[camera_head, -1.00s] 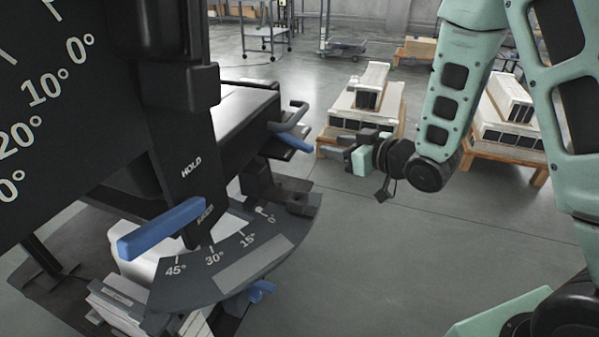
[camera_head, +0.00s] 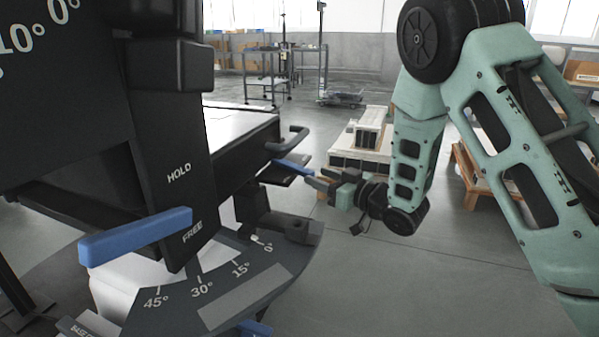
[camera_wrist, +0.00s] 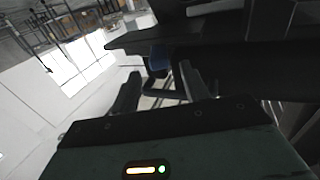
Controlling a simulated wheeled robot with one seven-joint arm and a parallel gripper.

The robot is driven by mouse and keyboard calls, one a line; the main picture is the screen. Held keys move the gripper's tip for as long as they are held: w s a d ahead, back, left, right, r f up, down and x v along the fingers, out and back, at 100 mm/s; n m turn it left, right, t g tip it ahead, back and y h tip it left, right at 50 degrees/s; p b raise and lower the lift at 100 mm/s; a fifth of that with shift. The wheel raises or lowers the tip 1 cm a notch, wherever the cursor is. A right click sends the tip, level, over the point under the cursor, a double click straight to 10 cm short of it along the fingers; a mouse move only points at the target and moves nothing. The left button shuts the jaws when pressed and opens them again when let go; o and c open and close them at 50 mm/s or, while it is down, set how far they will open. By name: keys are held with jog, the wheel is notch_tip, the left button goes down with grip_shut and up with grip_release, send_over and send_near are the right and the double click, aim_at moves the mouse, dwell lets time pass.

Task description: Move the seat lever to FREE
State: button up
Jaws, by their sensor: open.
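A blue lever (camera_head: 135,236) sticks out on the left of a black column marked HOLD above and FREE below; it lies near the FREE mark. A second, smaller blue lever (camera_head: 292,167) juts out from under the black seat-like slab. Which one is the seat lever is not labelled legibly. My gripper (camera_head: 318,178) is open and empty, just right of the smaller lever, pointing towards it. In the wrist view, the blue lever (camera_wrist: 158,58) shows ahead, between and beyond my gripper's fingers (camera_wrist: 160,75). Contact is not visible.
A black loop handle (camera_head: 290,140) sits just above the smaller lever. An angle scale (camera_head: 215,285) curves below the column. A third blue part (camera_head: 255,328) shows at the bottom. Pallets with white boxes (camera_head: 362,150) stand behind my arm. The floor at centre right is clear.

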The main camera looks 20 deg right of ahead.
aim_at(300, 167)
jog(key=b+x, duration=0.1)
jog(key=x, duration=0.6)
jog(key=shift+w+a, duration=0.2)
jog(key=shift+w, duration=0.15)
grip_shut()
